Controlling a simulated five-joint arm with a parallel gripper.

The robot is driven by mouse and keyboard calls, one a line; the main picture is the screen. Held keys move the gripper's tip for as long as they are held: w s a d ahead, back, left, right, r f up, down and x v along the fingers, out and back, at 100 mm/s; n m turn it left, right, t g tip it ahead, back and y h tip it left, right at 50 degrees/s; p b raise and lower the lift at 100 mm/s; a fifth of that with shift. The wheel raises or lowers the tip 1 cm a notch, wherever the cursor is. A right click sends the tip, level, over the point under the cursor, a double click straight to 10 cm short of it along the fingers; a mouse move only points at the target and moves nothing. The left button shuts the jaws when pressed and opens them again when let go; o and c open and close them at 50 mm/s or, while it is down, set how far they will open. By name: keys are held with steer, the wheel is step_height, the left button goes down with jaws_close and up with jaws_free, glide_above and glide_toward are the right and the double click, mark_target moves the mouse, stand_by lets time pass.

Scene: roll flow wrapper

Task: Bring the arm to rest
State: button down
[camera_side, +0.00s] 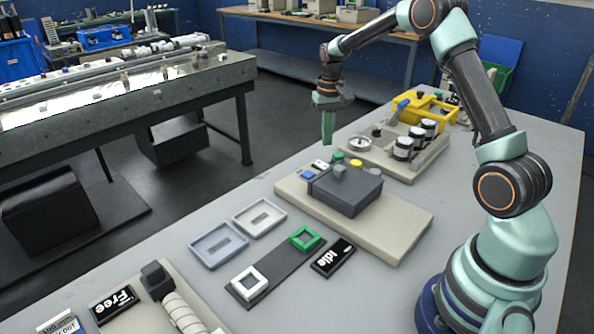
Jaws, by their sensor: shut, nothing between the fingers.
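My gripper (328,126) hangs at the end of my arm, pointing down, above the far side of the grey table (440,255). Its fingers are together and hold nothing.
Black signs reading "Idle" (333,258) and "Free" (113,304) lie on the table. Two shallow trays (218,245) (260,219) and a dark strip with green (306,239) and white (249,286) square frames lie between. A station with jars (403,150) stands behind.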

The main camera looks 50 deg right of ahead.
steer(key=s+a+r+n+t, duration=0.4)
steer(key=s+a+r, duration=0.7)
steer(key=a+r, duration=0.35)
steer(key=s+a+n+t, duration=0.1)
steer(key=s+a+n, duration=0.1)
steer(key=s, duration=0.5)
steer(key=shift+s+a+f+t, duration=0.2)
steer(key=shift+s+a+t, duration=0.1)
steer(key=shift+a, duration=0.45)
